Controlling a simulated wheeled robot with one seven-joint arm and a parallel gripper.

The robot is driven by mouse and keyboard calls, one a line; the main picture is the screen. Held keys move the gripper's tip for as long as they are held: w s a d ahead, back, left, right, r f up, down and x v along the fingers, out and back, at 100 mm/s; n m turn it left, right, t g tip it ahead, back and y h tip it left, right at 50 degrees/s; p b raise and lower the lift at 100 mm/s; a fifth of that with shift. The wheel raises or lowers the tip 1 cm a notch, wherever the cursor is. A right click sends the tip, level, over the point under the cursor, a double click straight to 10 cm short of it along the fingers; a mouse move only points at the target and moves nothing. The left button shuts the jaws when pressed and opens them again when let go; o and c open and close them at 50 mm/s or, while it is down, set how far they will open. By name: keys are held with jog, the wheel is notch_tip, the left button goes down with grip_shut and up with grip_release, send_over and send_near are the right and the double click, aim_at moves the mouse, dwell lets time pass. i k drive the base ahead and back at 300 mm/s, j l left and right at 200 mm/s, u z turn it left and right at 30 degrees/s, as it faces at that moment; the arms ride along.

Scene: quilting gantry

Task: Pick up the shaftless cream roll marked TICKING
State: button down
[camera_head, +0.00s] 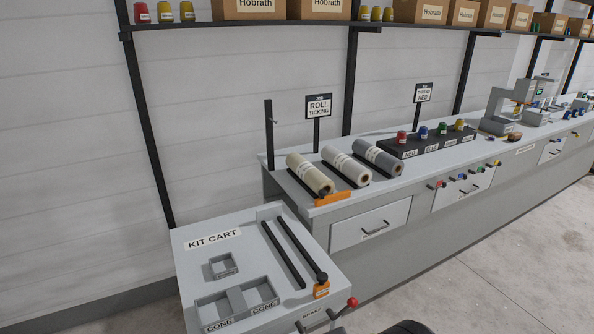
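Three rolls lie side by side on the left end of the long grey bench (408,178). The left roll (309,174) is cream, the middle roll (346,167) is paler cream or white, and the right roll (378,158) is grey. Each has a pale band with marks too small to read, so I cannot tell which one says TICKING. Round cores show at their near ends; I cannot tell whether any holds a shaft. A sign reading ROLL TICKING (319,107) stands behind them. My gripper is not in view.
A kit cart (194,262) with two dark rails (283,254), an orange latch (321,290) and cone trays stands in front of the bench's left end. An orange bracket (333,198) sits before the left roll. A black spool rack (428,144) is to the right. Open floor (520,250) lies front right.

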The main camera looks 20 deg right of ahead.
aim_at(309, 173)
jog(key=l+u, duration=0.25)
jog(key=l, duration=0.4)
jog(key=l+u, duration=0.25)
jog(key=l, duration=0.4)
jog(key=k+l+u, duration=0.25)
jog(key=l, duration=0.35)
jog(key=i+l+u, duration=0.15)
jog(key=l, duration=0.2)
jog(key=i+l+u, duration=0.15)
jog(key=l, duration=0.15)
jog(key=i+l+u, duration=0.1)
jog(key=l, duration=0.25)
jog(key=i+l+u, duration=0.15)
jog(key=l, duration=0.25)
jog(key=l+u, duration=0.15)
jog(key=l, duration=0.2)
jog(key=i+l+u, duration=0.25)
jog(key=l, duration=0.4)
jog(key=i, duration=0.1)
